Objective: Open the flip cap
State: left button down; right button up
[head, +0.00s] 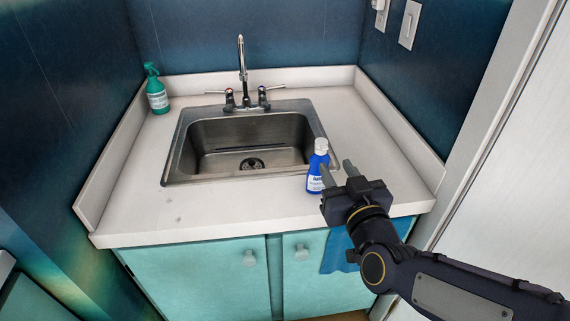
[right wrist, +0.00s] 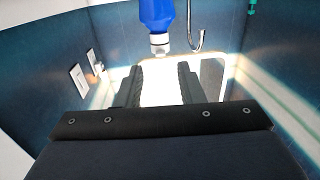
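A blue bottle (head: 316,178) with a white cap (head: 321,146) stands upright on the counter at the sink's front right corner. In the right wrist view the blue bottle (right wrist: 157,14) hangs in from the top, its white cap (right wrist: 160,46) pointing down in the picture. The cap looks closed, but it is small. My right gripper (head: 337,170) is open just right of the bottle. In the right wrist view its fingers (right wrist: 157,75) are apart with nothing between them, and the cap shows beyond their tips. My left gripper is in neither view.
The steel sink (head: 180,165) lies left of the bottle, with a faucet (head: 242,70) behind it. A green spray bottle (head: 157,97) stands at the counter's back left. A blue cloth (head: 338,250) hangs at the cabinet front below my right gripper. The counter (head: 370,140) right of the sink is clear.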

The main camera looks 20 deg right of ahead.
aim_at(325, 149)
jog(key=w, duration=0.5)
jog(key=w+d, duration=0.1)
jog(key=w, duration=0.2)
jog(key=shift+r+b, duration=0.1)
jog(key=shift+b, duration=0.2)
